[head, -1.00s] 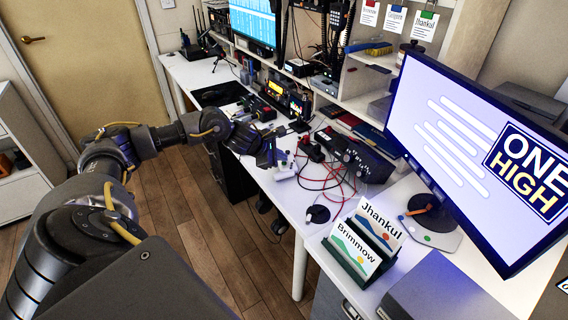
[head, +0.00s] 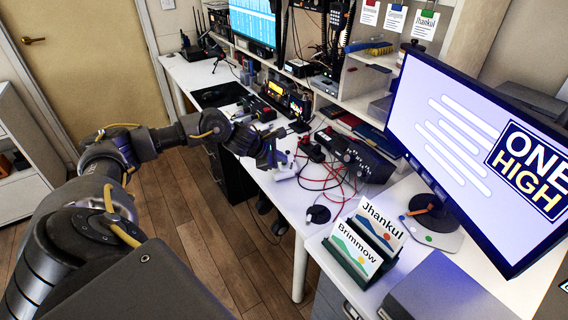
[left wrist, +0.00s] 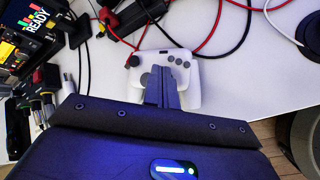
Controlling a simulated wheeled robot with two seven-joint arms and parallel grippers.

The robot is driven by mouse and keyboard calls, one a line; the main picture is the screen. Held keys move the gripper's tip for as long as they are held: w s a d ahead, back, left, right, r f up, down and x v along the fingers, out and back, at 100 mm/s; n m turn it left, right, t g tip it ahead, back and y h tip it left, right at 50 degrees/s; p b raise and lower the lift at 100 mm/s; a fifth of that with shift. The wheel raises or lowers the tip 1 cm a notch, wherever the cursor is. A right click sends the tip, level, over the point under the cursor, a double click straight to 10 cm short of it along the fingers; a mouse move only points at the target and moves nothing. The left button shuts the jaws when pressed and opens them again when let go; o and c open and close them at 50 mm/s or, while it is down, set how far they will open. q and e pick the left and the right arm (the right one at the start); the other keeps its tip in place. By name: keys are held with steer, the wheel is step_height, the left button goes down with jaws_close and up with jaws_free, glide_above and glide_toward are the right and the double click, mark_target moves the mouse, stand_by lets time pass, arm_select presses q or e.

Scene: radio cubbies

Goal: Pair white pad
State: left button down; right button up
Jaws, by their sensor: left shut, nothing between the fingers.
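My left gripper (head: 277,163) is at the pad in the head view. In the left wrist view the left gripper (left wrist: 164,70) has its fingers together, pointing down over the pad's middle and hiding part of it. Nothing is between the fingers. I cannot tell whether the fingertips touch the pad. My right gripper is not in view.
Red and black cables (head: 325,180) lie right of the pad. A dark box with knobs (head: 362,160) stands behind them. A radio with a lit screen (left wrist: 30,25) is at the wrist view's left. A card holder (head: 352,262) and large monitor (head: 480,150) are at right.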

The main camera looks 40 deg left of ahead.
mark_target(281, 165)
arm_select(q)
steer(key=shift+r+p, duration=0.35)
steer(key=shift+r, duration=0.35)
steer(key=shift+r+p, duration=1.7)
steer(key=shift+r, duration=0.85)
steer(key=shift+f, duration=0.1)
